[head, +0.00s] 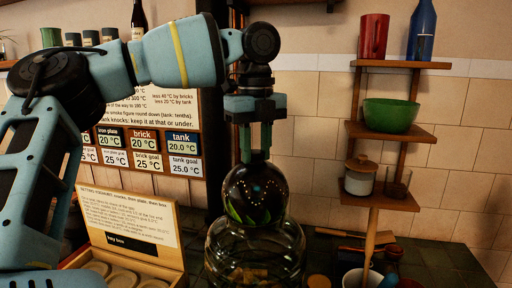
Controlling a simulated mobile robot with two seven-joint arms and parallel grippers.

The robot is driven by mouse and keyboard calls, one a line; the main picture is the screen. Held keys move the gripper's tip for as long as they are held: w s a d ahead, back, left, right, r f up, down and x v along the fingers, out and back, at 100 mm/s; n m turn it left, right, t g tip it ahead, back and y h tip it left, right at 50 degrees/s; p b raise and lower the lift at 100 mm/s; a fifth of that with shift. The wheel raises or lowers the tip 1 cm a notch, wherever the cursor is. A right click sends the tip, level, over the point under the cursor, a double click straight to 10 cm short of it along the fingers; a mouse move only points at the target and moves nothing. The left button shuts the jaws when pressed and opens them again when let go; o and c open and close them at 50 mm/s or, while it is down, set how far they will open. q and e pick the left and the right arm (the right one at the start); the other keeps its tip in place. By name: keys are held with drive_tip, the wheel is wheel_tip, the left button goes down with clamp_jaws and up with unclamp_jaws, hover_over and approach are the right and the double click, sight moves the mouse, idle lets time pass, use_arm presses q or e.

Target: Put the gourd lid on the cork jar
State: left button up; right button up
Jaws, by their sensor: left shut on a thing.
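My left gripper (255,155) points straight down and is shut on the top of the gourd lid (255,195), a dark, shiny, rounded piece with green leaf shapes showing low on it. Below it is the cork jar (255,255), a wide clear glass vessel with brownish pieces inside. The lid is upright and lines up with the jar's top in this view. I cannot tell whether it touches the jar or hangs just above it. The jar's base is cut off by the frame's lower edge. My right gripper is not in view.
At right, a shelf stand holds a red cup (373,37), blue bottle (421,32), green bowl (389,115), lidded pot (359,176) and glass (397,183). A key box (130,243) is at lower left. A white cup (362,278) stands right of the jar.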

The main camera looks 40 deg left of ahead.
use_arm(q)
drive_tip(key=o, duration=1)
drive_tip(key=shift+r, duration=3.9)
